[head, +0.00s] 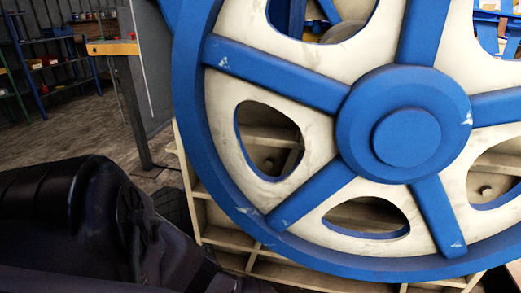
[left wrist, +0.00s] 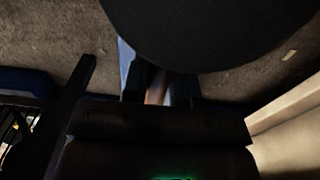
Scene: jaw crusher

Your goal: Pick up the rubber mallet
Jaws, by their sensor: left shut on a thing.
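The rubber mallet's dark rounded head (left wrist: 215,30) fills the top of the left wrist view. A short brownish piece of its handle (left wrist: 157,92) shows below the head, between my fingers. My left gripper (left wrist: 160,88) is shut on that handle, close under the head. The rest of the handle is hidden by the dark gripper body. In the head view my dark left arm reaches in at the lower left, and I cannot make out the mallet or the fingertips there. My right gripper is in neither view.
A large blue and cream flywheel (head: 347,90) fills the right of the head view, close to my left arm. A cream ribbed frame (head: 215,235) stands behind it.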

